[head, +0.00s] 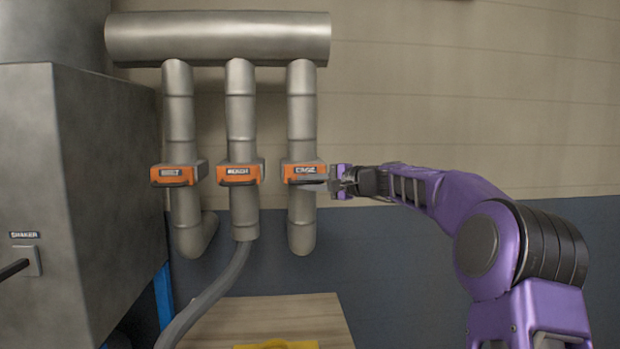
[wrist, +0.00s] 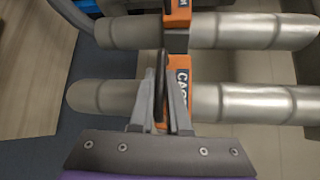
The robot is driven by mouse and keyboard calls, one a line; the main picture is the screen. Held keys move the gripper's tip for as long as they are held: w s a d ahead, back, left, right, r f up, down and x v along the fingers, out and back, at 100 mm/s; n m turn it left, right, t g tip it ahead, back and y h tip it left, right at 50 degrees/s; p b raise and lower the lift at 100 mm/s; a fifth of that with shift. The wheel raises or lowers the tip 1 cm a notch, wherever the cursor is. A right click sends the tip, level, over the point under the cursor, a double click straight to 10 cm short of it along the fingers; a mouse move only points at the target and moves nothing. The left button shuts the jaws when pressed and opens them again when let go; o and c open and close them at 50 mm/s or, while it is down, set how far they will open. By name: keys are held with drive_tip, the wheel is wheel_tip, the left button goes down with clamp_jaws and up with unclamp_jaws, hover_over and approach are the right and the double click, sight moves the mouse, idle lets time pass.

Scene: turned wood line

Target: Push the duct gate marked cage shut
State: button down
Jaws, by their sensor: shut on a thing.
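The duct gate marked cage (head: 305,168) is an orange block on the rightmost of three grey drop pipes. Its label also shows in the wrist view, on the orange block (wrist: 181,78) just right of my fingers. My gripper (head: 329,184) is at the right side of this gate, level with its lower half. In the wrist view my gripper (wrist: 164,85) has its fingers closed around a thin dark plate (wrist: 160,95) beside the orange block, which looks like the gate's slide. How far the slide sticks out is partly hidden by my fingers.
Two similar orange gates, a middle one (head: 240,173) and a left one (head: 179,174), sit on neighbouring pipes. A large grey machine (head: 85,200) stands at left. A grey hose (head: 213,292) runs below the middle pipe. A wooden top (head: 320,316) lies below.

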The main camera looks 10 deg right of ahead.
drive_tip(key=shift+w+d+r, duration=0.1)
drive_tip(key=shift+r, duration=0.1)
drive_tip(key=c, duration=0.9)
unclamp_jaws()
drive_tip(key=shift+w+f, duration=0.1)
drive_tip(key=b+v, duration=0.2)
drive_tip(key=v, duration=1.5)
drive_tip(key=shift+s+b, duration=0.2)
drive_tip(key=shift+b, duration=0.2)
drive_tip(key=shift+f, duration=0.15)
